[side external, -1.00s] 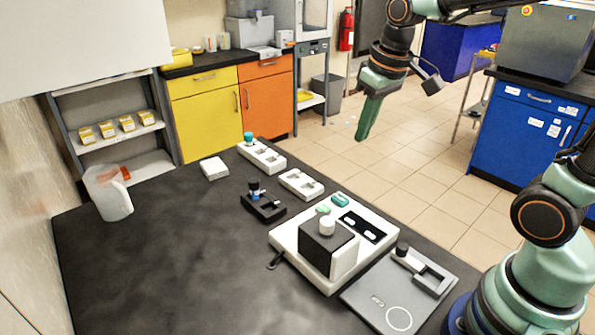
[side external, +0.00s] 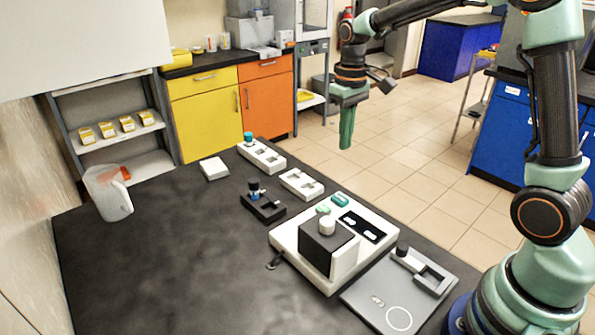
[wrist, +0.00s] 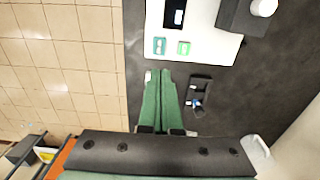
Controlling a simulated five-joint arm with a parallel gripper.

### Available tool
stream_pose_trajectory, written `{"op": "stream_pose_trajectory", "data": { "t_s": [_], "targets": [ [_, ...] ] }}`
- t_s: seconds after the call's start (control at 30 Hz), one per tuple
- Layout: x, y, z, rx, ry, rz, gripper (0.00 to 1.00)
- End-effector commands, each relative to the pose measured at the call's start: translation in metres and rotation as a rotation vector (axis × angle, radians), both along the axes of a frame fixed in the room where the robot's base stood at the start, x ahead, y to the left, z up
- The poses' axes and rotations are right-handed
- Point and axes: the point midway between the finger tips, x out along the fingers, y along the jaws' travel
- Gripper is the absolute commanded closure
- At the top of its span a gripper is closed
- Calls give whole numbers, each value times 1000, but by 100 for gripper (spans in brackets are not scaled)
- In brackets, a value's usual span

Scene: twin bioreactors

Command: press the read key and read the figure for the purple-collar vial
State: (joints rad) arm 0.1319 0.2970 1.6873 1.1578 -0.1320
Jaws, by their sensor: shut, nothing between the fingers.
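The white instrument (side external: 285,238) stands on the dark bench with a dark block and a white knob on top. Two green keys sit at its far edge: a teal one (side external: 340,200) and a paler one (side external: 323,210). They also show in the wrist view, teal (wrist: 159,46) and paler (wrist: 183,48). I cannot read any labels or figure on its dark panel (side external: 362,227). A vial with a blue collar (side external: 254,189) stands in a black holder. I cannot make out a purple collar. My gripper (side external: 346,146) is shut and empty, high and apart from the keys.
A white rack (side external: 272,161) with a teal-capped vial and another white rack (side external: 301,184) stand behind the instrument. A grey plate (side external: 365,300) with a black-capped holder lies to its right. A jug (side external: 107,195) stands at left. The front left bench is clear.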

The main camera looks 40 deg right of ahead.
Motion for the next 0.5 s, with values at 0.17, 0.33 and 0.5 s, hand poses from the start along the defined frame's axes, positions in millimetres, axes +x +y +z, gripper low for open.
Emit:
{"op": "stream_pose_trajectory", "data": {
  "t_s": [0.17,0.33,0.5],
  "targets": [
    [0,0,-4,0,1,0,100],
    [-1,0,-24,1,4,0,100],
    [-1,0,-57,1,6,0,100]
  ]
}}
